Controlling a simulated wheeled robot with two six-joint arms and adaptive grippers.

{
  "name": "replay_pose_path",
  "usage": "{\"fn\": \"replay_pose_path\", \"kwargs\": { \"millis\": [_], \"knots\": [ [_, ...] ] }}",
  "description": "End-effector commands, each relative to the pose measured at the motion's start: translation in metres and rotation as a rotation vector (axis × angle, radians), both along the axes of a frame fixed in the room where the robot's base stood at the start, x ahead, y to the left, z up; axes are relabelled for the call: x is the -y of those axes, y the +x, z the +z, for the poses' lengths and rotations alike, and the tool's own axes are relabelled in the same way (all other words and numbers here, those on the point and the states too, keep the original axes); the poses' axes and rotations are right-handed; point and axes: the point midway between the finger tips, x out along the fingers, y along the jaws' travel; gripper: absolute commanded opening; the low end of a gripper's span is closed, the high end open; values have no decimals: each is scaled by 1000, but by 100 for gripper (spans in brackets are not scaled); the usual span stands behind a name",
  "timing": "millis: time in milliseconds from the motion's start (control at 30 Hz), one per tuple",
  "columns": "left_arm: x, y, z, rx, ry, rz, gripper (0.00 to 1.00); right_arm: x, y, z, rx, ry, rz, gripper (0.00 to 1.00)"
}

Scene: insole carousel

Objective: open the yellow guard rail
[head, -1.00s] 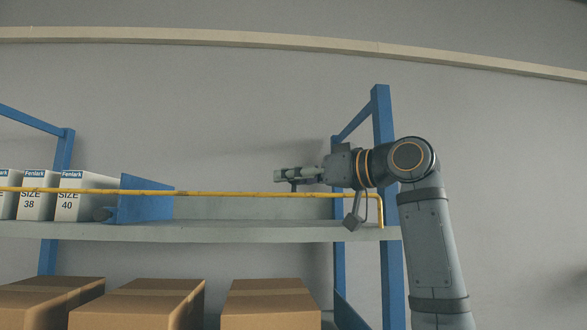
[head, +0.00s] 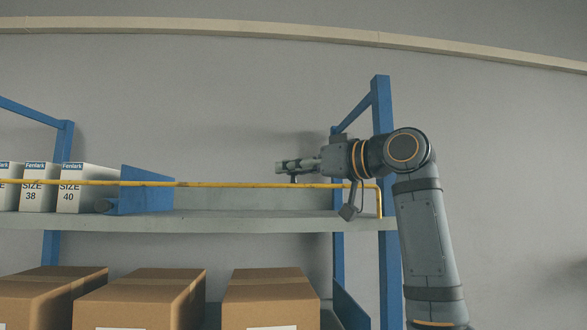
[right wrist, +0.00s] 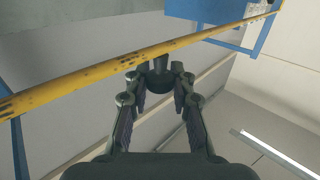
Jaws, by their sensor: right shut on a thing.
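The yellow guard rail (head: 235,185) runs level across the front of the upper shelf. Its right end bends down to the shelf near the blue post. It also crosses the right wrist view (right wrist: 80,80) diagonally. My right gripper (head: 284,167) is just above the rail, pointing left. In the right wrist view my right gripper (right wrist: 160,84) has its fingers on either side of a dark handle (right wrist: 160,75) beside the rail, and is shut on it. The fingers hide part of the handle. My left gripper is not in view.
White shoe boxes (head: 85,190) stand behind the rail at the left, against a blue divider (head: 145,192). The upper shelf (head: 200,223) is bare right of it. Brown cartons (head: 268,296) sit below. A blue post (head: 382,120) stands behind my right arm.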

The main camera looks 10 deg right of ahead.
Motion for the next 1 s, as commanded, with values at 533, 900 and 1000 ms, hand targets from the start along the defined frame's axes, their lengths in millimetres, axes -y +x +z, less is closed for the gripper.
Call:
{"fn": "replay_pose_path", "kwargs": {
  "millis": [533,900,1000],
  "knots": [
    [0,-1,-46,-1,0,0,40,0,-26,-9,245,1,-1,0],
    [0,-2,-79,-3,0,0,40,0,-50,-17,496,2,0,0],
    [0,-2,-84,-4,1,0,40,0,-54,-18,542,1,-1,0]
  ]
}}
